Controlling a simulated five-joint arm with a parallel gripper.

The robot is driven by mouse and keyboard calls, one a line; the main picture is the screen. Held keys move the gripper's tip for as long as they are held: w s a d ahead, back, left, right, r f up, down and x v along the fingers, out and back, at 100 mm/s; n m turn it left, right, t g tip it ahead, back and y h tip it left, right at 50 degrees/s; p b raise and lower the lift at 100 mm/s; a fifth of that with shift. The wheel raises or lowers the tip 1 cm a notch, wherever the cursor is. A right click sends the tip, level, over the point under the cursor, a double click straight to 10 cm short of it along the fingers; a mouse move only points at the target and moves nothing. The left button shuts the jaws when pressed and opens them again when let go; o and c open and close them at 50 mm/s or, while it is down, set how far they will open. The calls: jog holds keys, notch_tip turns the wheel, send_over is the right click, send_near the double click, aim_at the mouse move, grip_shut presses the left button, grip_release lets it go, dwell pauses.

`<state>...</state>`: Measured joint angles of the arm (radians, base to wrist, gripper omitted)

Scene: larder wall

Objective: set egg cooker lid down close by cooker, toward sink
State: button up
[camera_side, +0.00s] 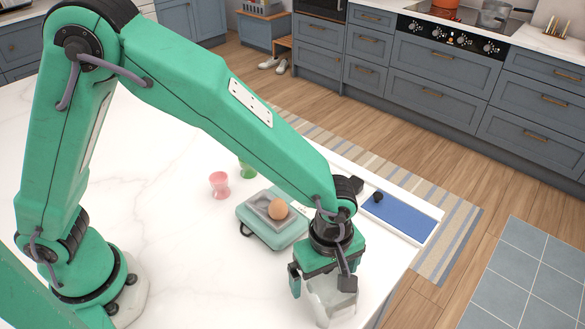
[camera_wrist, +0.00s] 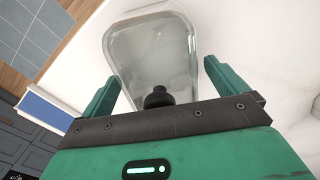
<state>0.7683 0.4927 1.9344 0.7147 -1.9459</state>
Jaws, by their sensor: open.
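The egg cooker (camera_side: 262,230) is a mint-green base with a grey top, uncovered, on the white counter. A brown egg (camera_side: 278,209) sits on its top. The clear lid (camera_side: 332,303) is to the right of the cooker and nearer the camera, under my gripper (camera_side: 320,284). In the wrist view the lid (camera_wrist: 150,50) is a see-through rounded box with a black knob (camera_wrist: 158,97). My gripper (camera_wrist: 161,75) is open, with one finger on each side of the lid, and gaps show there. The side view does not clearly show the lid's contact with the counter.
A blue, white-rimmed sink-like inset (camera_side: 400,216) lies behind my gripper to the right; its blue also shows in the wrist view (camera_wrist: 48,110). Pink (camera_side: 219,184) and green (camera_side: 247,168) egg cups stand behind the cooker. The counter edge (camera_side: 392,288) is right of the lid.

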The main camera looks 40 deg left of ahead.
notch_tip(320, 180, up, 12)
jog(key=shift+f, duration=0.1)
dwell(0.5)
jog(key=shift+r, duration=0.2)
dwell(0.3)
jog(key=shift+w+a+r, duration=0.1)
jog(key=shift+a, duration=0.15)
jog(key=a+r+m+t, duration=0.1)
jog(key=a+r+m, duration=0.15)
jog(key=a, duration=0.35)
jog(key=a+r+m+t+h, duration=0.1)
jog(key=a+r+m, duration=0.15)
jog(key=a, duration=0.35)
jog(key=a+r+m+t, duration=0.1)
jog(key=a+r+m, duration=0.15)
jog(key=a, duration=0.25)
jog(key=s+a+r+m+t+y, duration=0.1)
jog(key=s+a+m, duration=0.5)
jog(key=a, duration=0.6)
jog(key=s+t, duration=0.1)
jog(key=s, duration=0.1)
jog(key=shift+s+a+r+t, duration=0.15)
jog(key=shift+s+a+t, duration=0.15)
jog(key=shift+s, duration=0.1)
